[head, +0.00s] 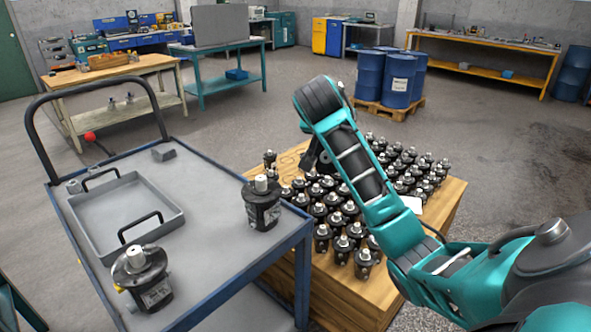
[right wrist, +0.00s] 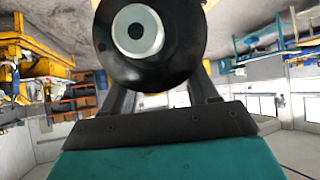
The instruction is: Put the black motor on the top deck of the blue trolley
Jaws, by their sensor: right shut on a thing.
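The blue trolley (head: 230,272) stands at the left with a grey top deck and a dark push handle. Two black motors stand on the deck, one near its right edge (head: 262,207) and one at the front (head: 145,284). My right arm reaches over a wooden crate of motors; its gripper is mostly hidden behind the arm in the head view. In the right wrist view my right gripper (right wrist: 160,82) is shut on a black motor (right wrist: 178,62), whose pale round shaft end faces the camera. My left gripper is out of view.
The wooden crate (head: 340,300) bears many black motors. Blue drums (head: 398,82) stand on a pallet behind. Bare deck shows between the two motors.

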